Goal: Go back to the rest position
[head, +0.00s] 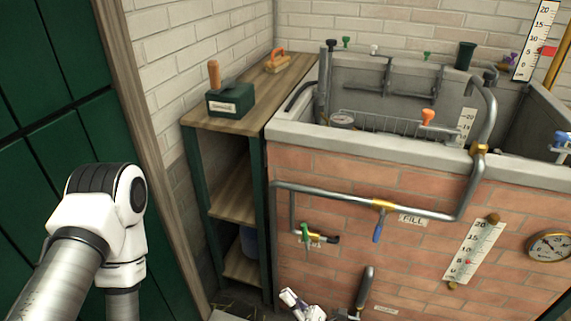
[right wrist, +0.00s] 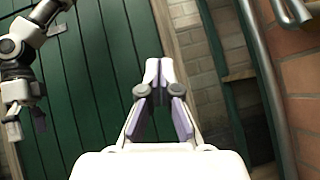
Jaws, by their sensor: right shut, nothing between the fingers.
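My right gripper (right wrist: 158,72) is shut and empty in the right wrist view, its two fingertips together. In the head view my right gripper (head: 289,297) shows only in part at the bottom edge, in front of the brick tank's lower wall. My left arm comes in at the left of the head view, before the green door, with its gripper out of the frame below. Part of my left arm also shows at the left edge of the right wrist view, where its finger state is unclear.
A wooden shelf (head: 228,205) holds a green box with a wooden handle (head: 229,99) and a brush (head: 276,61). The brick tank (head: 345,258) carries a grey pipe (head: 330,196), valves and a dial gauge (head: 548,246). A green door (head: 60,130) stands at left.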

